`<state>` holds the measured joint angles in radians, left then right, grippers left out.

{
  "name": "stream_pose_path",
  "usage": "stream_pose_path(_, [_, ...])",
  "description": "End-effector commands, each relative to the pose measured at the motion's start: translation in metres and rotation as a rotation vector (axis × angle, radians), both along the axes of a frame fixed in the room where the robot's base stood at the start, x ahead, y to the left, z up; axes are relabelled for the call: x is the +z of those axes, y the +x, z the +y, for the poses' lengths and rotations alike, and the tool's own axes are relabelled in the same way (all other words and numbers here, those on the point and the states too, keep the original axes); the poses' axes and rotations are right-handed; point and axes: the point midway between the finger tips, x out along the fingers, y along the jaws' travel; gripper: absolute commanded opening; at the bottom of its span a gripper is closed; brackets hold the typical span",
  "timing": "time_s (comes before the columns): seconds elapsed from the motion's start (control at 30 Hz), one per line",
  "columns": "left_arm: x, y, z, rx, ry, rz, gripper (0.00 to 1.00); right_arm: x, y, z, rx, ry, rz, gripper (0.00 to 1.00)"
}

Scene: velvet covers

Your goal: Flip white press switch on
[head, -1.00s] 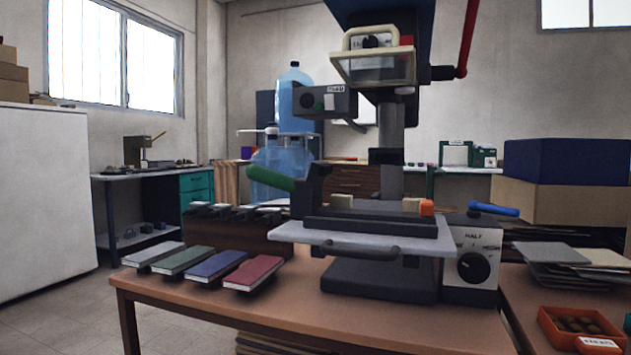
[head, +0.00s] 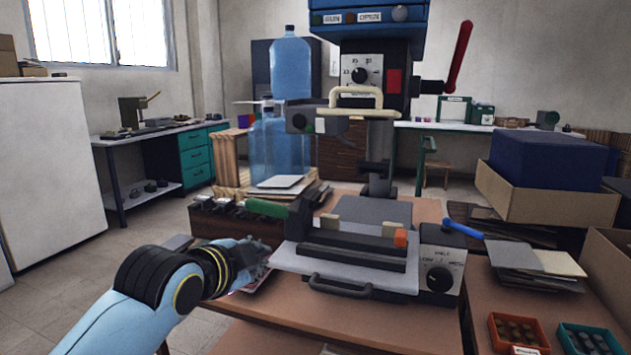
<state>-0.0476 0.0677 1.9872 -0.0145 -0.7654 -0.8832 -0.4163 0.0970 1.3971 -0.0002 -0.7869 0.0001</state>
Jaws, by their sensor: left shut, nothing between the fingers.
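The press stands on the brown table, with a dark column and a blue head (head: 370,22). My right gripper is not in view.
A grey plate with a handle (head: 340,288) juts from the press base. A red lever (head: 459,55) rises at the right. A dial box (head: 440,265) stands right of the base.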

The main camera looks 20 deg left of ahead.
Motion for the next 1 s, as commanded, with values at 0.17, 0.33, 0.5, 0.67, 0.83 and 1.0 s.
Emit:
stream_pose_path(0.17, [0.064,0.073,-0.004,-0.083,0.244,-0.253,0.00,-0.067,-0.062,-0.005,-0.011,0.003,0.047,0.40])
stream_pose_path(0.33, [0.119,0.115,-0.008,-0.105,0.454,-0.443,0.00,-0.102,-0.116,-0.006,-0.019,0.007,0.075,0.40])
stream_pose_path(0.5, [0.152,0.134,-0.010,-0.099,0.580,-0.548,0.00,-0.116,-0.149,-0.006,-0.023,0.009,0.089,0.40])
stream_pose_path(0.67, [0.162,0.139,-0.011,-0.095,0.619,-0.579,0.00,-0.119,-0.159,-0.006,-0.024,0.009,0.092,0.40])
stream_pose_path(0.83, [0.162,0.139,-0.011,-0.095,0.619,-0.580,0.00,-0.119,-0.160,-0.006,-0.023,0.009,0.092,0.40])
stream_pose_path(1.0, [0.162,0.139,-0.012,-0.095,0.618,-0.579,0.00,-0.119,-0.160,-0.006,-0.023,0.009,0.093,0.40])
